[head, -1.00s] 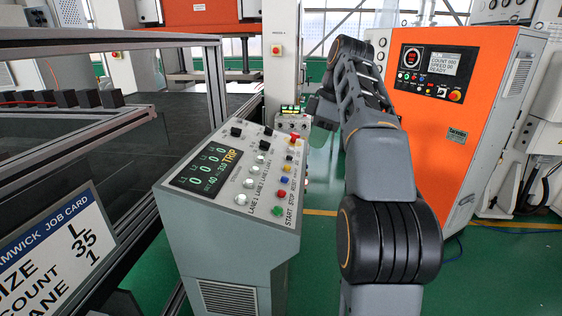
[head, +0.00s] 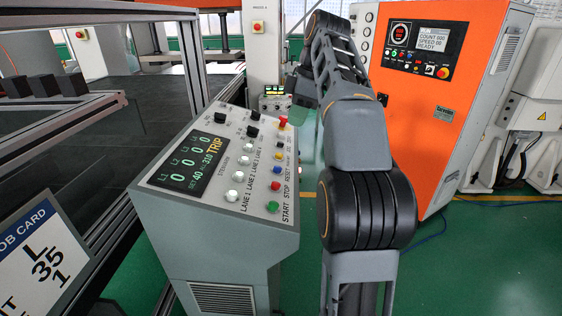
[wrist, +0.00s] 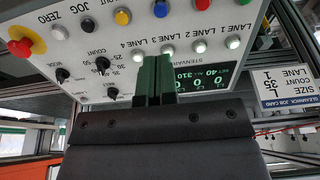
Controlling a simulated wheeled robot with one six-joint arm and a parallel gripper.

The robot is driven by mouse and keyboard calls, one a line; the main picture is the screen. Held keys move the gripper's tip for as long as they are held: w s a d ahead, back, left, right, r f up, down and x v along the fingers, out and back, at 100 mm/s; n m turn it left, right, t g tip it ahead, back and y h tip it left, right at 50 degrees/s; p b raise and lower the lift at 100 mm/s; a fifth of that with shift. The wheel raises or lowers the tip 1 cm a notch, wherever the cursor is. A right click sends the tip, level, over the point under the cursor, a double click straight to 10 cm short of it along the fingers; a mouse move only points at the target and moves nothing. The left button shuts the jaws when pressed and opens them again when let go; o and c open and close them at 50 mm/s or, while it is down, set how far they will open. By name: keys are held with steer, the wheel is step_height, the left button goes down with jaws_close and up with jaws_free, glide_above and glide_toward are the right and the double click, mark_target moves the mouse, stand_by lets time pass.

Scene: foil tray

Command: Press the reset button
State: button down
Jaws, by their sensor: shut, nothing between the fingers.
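The blue reset button (head: 277,170) is on the sloped grey control panel (head: 200,205), between the red stop button (head: 275,185) and a yellow button (head: 279,156). In the wrist view the blue button (wrist: 160,8) shows at the top edge, its label cut off. The panel's dark display (head: 188,165) reads TRIP. My gripper (wrist: 155,78) is shut and empty, its dark green fingers side by side. In the wrist view they overlap the panel near the lane lamps and display, apart from the blue button. In the head view the gripper is mostly hidden at the panel's far end.
A red emergency knob (head: 283,122) stands up at the panel's far end. Black selector knobs (head: 220,118) and white lane lamps (head: 238,176) sit beside the buttons. An orange cabinet (head: 425,110) stands to the right. A metal frame and job card (head: 40,250) are at left.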

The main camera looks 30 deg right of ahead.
mark_target(280, 169)
steer(key=b+x, duration=0.1)
steer(key=x, duration=1.1)
steer(key=shift+f, duration=0.15)
steer(key=shift+b+x, duration=0.8)
steer(key=shift+s+f, duration=0.25)
steer(key=shift+f, duration=0.1)
steer(key=shift+r, duration=0.1)
steer(key=shift+r+p, duration=0.3)
steer(key=shift+r, duration=0.05)
steer(key=p+v, duration=0.4)
steer(key=v, duration=1)
steer(key=shift+r, duration=0.25)
